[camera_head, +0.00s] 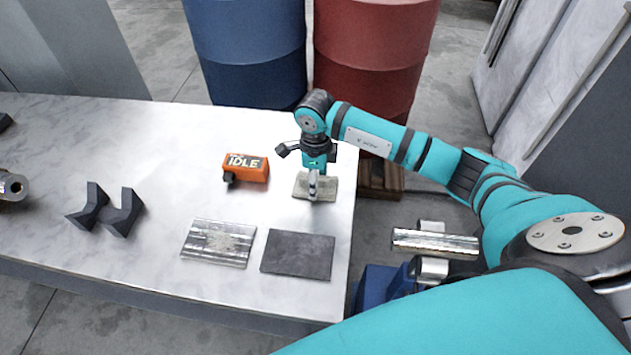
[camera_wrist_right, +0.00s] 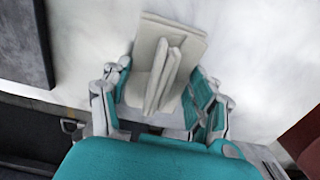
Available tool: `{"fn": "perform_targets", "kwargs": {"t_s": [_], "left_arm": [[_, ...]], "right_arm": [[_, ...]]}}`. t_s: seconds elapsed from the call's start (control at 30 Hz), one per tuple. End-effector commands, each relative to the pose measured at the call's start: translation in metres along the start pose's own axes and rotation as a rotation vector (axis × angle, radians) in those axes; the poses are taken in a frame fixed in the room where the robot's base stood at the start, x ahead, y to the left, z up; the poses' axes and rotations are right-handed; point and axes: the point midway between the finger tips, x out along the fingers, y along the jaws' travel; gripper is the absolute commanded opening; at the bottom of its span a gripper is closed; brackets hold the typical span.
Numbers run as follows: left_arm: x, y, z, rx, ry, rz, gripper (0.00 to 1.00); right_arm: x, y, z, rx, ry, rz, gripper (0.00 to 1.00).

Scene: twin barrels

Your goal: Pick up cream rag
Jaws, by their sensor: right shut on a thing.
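The cream rag (camera_head: 325,188) is on the right part of the white table (camera_head: 130,250), near the table's right edge. In the right wrist view the cream rag (camera_wrist_right: 180,32) shows as a flat sheet with raised folds between my fingers. My right gripper (camera_head: 313,180) points down over it. In the right wrist view my right gripper (camera_wrist_right: 160,100) is shut on the raised fold. Whether the rag's flat part is clear of the table cannot be told. My left gripper is not in view.
An orange box marked IDLE (camera_head: 246,167) stands left of the rag. A silver plate (camera_head: 217,243) and a dark plate (camera_head: 298,254) lie in front. Black V-blocks (camera_head: 106,210) are at the left. Blue (camera_head: 248,50) and red (camera_head: 372,50) barrels stand behind the table.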

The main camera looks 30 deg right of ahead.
Motion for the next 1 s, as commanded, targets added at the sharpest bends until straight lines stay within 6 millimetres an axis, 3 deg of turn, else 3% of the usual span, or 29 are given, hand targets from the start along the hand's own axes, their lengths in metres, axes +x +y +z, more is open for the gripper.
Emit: {"fn": "perform_targets", "kwargs": {"t_s": [0.17,0.37,0.8,1.0], "left_arm": [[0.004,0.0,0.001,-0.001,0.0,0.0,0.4],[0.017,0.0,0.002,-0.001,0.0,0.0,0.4],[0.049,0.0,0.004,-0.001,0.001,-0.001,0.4],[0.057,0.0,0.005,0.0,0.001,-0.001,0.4]], "right_arm": [[-0.007,-0.001,0.0,0.0,-0.001,-0.003,0.28],[-0.032,-0.002,0.001,-0.001,-0.004,-0.006,0.28],[-0.042,0.081,0.072,-0.007,-0.004,-0.002,0.28],[-0.047,0.108,0.095,-0.004,-0.002,0.0,0.28]]}}
